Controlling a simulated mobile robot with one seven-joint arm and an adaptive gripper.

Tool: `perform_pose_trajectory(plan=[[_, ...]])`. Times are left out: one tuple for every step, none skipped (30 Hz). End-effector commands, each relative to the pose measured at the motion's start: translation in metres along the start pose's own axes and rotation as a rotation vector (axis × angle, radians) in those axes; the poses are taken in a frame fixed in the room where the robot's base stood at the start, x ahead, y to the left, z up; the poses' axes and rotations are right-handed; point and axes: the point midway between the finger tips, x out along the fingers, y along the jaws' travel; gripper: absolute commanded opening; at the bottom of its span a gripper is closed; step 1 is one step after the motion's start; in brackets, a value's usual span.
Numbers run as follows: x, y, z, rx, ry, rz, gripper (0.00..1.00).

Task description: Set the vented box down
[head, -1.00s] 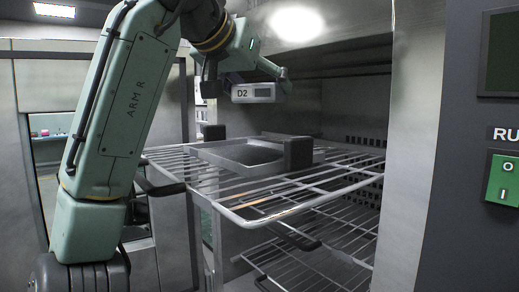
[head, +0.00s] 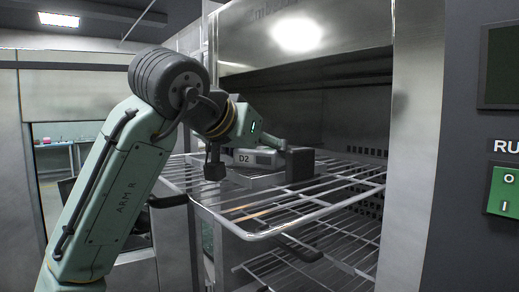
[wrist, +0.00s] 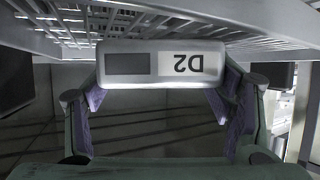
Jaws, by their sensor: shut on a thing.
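The vented box (head: 256,157) is small and pale grey, with a D2 label and a dark panel on its face. My gripper (head: 265,145) is shut on it, reaching it from the upper left. In the wrist view the box (wrist: 130,64) sits between the two purple-padded fingers (wrist: 160,92), with its label upside down. A shallow metal tray (head: 264,183) lies on the top wire rack (head: 290,222). The box is low at the tray, between the tray's dark end blocks. I cannot tell whether its underside touches the tray.
The rack sticks out of an open steel cabinet (head: 300,45). A dark block (head: 300,164) stands at the tray's right end and another (head: 214,168) at its left. A lower rack (head: 315,258) is below. A dark panel with a green switch (head: 502,186) is at right.

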Motion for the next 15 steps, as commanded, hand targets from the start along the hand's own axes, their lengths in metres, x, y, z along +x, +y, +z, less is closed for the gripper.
perform_pose_trajectory(plan=[[0.0011,0.0002,0.0021,0.000,0.001,0.001,0.43],[0.0016,0.0003,0.0031,0.000,0.001,0.001,0.43],[0.0015,0.0002,0.0028,0.000,0.000,0.001,0.76],[0.0013,0.0002,0.0024,0.000,0.000,0.001,0.78],[0.0012,0.0001,0.0023,0.000,0.000,0.001,0.80],[0.0012,0.0001,0.0023,0.000,0.000,0.000,0.83],[0.0012,0.0001,0.0024,0.000,0.000,0.000,0.85],[0.0012,0.0001,0.0023,0.000,0.000,0.000,0.87],[0.0012,0.0001,0.0023,0.000,0.000,0.000,0.89],[0.0012,0.0001,0.0023,0.000,0.000,0.000,0.91],[0.0012,0.0001,0.0023,0.000,0.000,0.000,0.93],[0.0012,0.0000,0.0022,0.000,0.000,0.000,0.95],[0.0012,0.0001,0.0022,0.000,0.000,0.000,0.95],[0.0012,0.0001,0.0022,0.000,0.000,0.000,0.95],[0.0012,0.0001,0.0022,0.000,0.000,0.000,0.95]])
